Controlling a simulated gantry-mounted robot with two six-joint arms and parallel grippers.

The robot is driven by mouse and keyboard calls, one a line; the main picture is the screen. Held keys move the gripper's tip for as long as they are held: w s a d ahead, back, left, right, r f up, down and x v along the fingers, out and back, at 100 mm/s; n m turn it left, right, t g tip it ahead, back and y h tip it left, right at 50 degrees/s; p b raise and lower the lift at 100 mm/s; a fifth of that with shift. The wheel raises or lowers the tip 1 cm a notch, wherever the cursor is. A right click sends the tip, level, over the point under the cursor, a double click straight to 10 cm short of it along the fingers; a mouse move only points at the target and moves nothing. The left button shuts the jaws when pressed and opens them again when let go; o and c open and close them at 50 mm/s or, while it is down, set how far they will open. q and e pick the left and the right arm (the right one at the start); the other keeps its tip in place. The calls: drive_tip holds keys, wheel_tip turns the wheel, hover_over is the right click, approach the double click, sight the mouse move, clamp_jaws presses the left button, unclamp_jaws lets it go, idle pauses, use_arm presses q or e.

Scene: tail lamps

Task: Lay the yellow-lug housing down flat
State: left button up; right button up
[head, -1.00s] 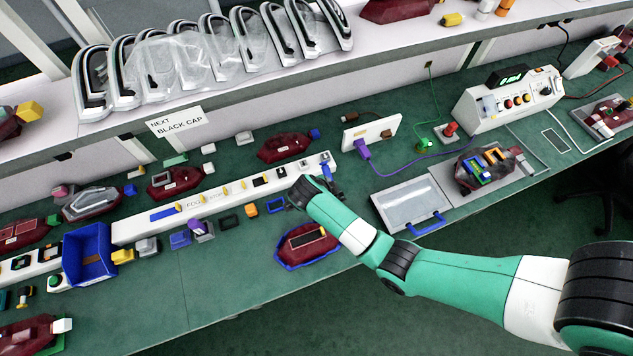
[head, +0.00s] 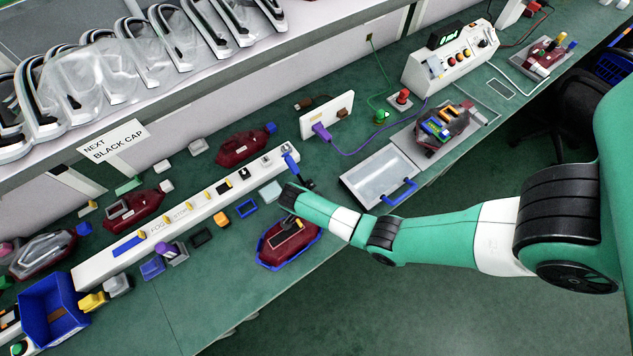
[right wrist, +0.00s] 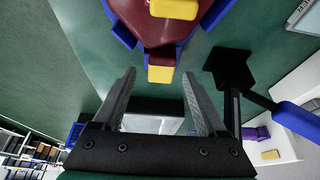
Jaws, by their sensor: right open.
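My left gripper is not in view.
A black stand with a blue handle (right wrist: 295,120) is right of the gripper in the wrist view. A long white rail (head: 190,215) lies behind the housing. A clear-lidded tray (head: 378,178) is to its right. Bare green bench (head: 215,290) is at its left.

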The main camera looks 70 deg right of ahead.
drive_tip(key=shift+s+d+f, duration=0.1)
drive_tip(key=shift+d+f, duration=0.1)
drive_tip(key=shift+f, duration=0.3)
clamp_jaws()
idle(0.4)
